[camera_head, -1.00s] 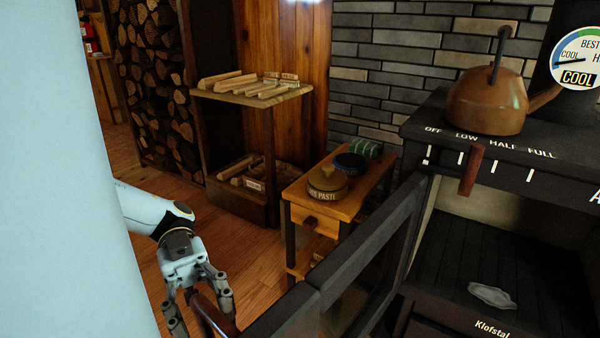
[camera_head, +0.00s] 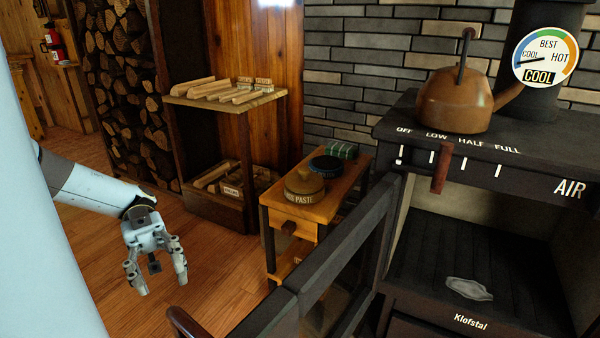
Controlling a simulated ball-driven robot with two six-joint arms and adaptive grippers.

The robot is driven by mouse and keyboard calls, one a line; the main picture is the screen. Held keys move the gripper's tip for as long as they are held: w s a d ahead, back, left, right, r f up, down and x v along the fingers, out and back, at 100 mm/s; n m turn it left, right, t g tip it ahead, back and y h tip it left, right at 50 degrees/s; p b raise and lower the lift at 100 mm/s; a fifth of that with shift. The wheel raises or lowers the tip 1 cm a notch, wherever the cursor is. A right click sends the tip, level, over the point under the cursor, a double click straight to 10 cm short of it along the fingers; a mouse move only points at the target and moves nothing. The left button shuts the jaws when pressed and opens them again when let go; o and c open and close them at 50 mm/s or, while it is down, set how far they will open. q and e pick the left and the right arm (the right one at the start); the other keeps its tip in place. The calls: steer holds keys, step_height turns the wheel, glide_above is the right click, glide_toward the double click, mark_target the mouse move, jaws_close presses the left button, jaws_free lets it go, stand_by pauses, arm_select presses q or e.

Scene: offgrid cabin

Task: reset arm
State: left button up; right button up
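My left gripper (camera_head: 157,272) is at the lower left of the head view, pointing down over the wooden floor. Its fingers are spread apart with nothing between them. It is clear of the reddish-brown stove door handle (camera_head: 186,323), which shows at the bottom edge to its right. My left arm (camera_head: 95,188) comes in from the left. My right gripper is not in view.
The dark stove (camera_head: 480,225) stands at the right, its door (camera_head: 335,265) swung open towards me. A copper kettle (camera_head: 455,103) sits on top. A small wooden table (camera_head: 330,205) with tins and a shelf (camera_head: 225,105) with kindling stand behind. Floor around the gripper is free.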

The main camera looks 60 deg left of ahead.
arm_select(q)
steer(key=w+f+n+t+y, duration=0.4)
steer(key=w+f+t+y, duration=0.15)
steer(key=f, duration=0.25)
steer(key=w+f+n+t+y, duration=0.4)
steer(key=f+t, duration=0.2)
steer(key=f, duration=0.3)
steer(key=s+a+f+n+g+y, duration=0.25)
steer(key=f+n+y, duration=0.25)
steer(key=f+y, duration=0.5)
steer(key=s+d+f+n+g, duration=0.2)
steer(key=s+d+f+g, duration=0.2)
steer(key=s+d+f, duration=0.3)
steer(key=s+d+f+n+g, duration=0.2)
steer(key=s+d+f+g, duration=0.3)
steer(key=s+d+f, duration=0.3)
steer(key=s, duration=0.4)
steer(key=shift+f, duration=0.25)
